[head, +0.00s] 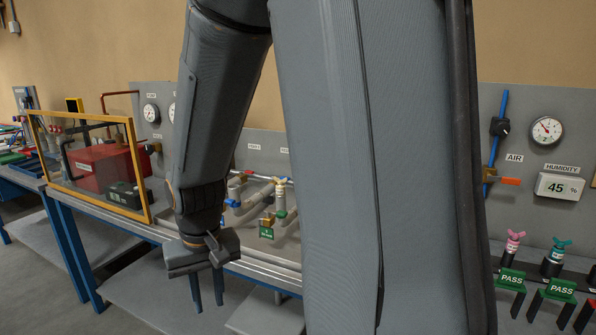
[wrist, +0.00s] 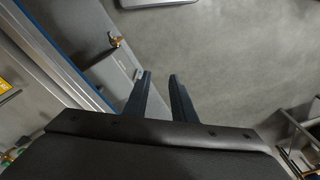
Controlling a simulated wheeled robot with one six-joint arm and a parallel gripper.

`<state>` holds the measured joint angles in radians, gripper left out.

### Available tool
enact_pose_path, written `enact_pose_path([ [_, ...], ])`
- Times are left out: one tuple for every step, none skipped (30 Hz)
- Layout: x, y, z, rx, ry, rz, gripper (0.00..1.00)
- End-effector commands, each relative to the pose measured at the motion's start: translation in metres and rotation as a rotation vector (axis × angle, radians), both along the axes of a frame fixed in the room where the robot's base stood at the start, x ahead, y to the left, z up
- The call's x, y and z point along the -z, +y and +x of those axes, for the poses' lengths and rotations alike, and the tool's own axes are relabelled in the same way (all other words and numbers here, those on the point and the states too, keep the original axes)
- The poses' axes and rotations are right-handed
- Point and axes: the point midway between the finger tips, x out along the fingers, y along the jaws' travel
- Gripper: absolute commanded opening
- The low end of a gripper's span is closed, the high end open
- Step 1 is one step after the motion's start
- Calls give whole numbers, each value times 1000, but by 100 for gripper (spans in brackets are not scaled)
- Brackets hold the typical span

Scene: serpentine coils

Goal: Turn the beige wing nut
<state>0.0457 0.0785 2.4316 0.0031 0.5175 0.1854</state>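My gripper (head: 207,300) hangs in front of the bench edge in the head view, fingers pointing down, apart and empty. In the wrist view my gripper (wrist: 160,75) shows two dark parallel fingers with a gap and bare floor beyond. A small beige fitting (head: 280,185) tops a vertical piece of the pipe coil on the bench, up and right of my gripper; it is too small to tell whether it is the beige wing nut. No wing nut is clear in the wrist view. My arm hides part of the bench.
A pink wing nut (head: 514,240) and a teal wing nut (head: 558,246) stand at the right, above green PASS tags. A yellow-framed clear panel (head: 88,165) stands at the left before a red box (head: 103,166). The metal bench edge (head: 258,274) runs behind my gripper.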

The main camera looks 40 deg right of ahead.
Motion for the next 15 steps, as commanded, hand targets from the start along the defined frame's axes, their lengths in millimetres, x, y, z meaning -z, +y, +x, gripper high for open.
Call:
enact_pose_path([
  [-11,-13,26,118,1,10,23],
  [-18,-22,40,200,4,18,23],
  [-28,-36,60,321,8,28,23],
  [-36,-48,75,416,12,35,23],
  [-44,-60,89,514,16,44,23],
  [-55,-78,107,644,22,54,23],
  [-63,-92,119,743,26,61,23],
  [-71,-106,131,841,28,68,23],
  [-82,-126,145,971,32,77,23],
  [-90,-141,155,1070,36,83,23],
  [-99,-157,164,1167,37,89,23],
  [-110,-178,175,1298,39,96,23],
  [-118,-194,182,1396,41,102,23],
  [-126,-210,188,1491,44,107,23],
  [-137,-231,195,1616,45,114,23],
])
